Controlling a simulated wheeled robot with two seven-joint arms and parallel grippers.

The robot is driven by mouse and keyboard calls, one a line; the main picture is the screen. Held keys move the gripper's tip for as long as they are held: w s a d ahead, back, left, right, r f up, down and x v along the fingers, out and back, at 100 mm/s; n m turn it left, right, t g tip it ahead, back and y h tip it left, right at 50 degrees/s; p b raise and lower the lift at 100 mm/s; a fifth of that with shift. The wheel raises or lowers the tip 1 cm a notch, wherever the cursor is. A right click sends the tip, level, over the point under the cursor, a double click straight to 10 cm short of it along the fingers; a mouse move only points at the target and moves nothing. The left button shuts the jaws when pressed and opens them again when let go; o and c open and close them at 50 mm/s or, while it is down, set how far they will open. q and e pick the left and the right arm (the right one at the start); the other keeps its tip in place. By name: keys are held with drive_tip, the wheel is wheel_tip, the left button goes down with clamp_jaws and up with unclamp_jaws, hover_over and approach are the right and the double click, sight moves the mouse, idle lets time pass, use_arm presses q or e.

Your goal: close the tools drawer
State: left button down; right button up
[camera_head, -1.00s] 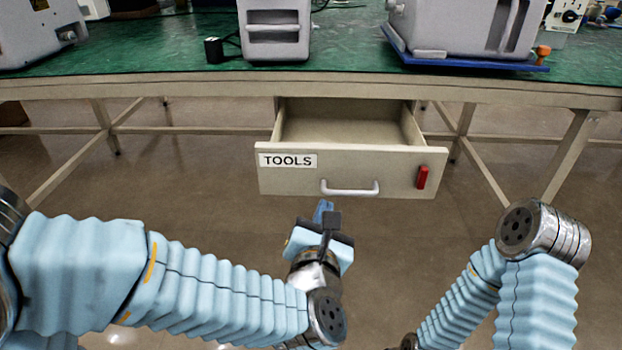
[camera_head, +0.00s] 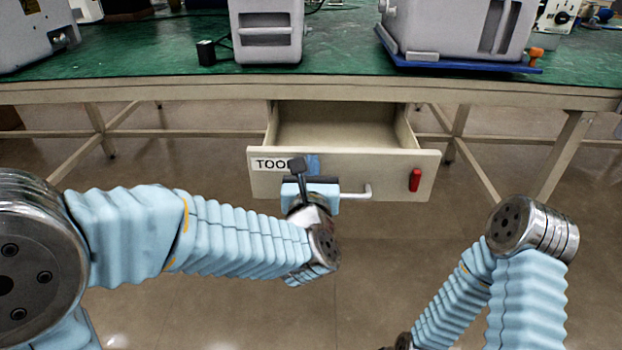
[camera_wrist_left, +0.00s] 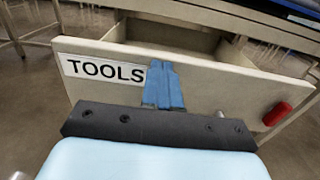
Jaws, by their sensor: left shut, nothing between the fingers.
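The tools drawer (camera_head: 385,160) hangs open under the workbench, with a white TOOLS label, a silver handle (camera_head: 366,191) and a red tab at its right. In the left wrist view the drawer front (camera_wrist_left: 215,95) fills the middle. My left gripper (camera_head: 312,165) is in front of the drawer face, beside the label's right end, and covers part of the label and handle. Its blue fingers (camera_wrist_left: 163,85) are shut and empty, pointing at the face. I cannot tell whether they touch it. My right gripper is not in view; only my right arm shows.
The green-topped workbench (camera_head: 150,75) carries grey machines, one (camera_head: 268,28) above the drawer and one (camera_head: 460,30) on a blue tray to the right. A small black block (camera_head: 206,52) stands between machines. Bench legs flank the drawer. The open drawer looks empty inside.

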use_arm(q)
drive_tip(key=shift+w, duration=0.55)
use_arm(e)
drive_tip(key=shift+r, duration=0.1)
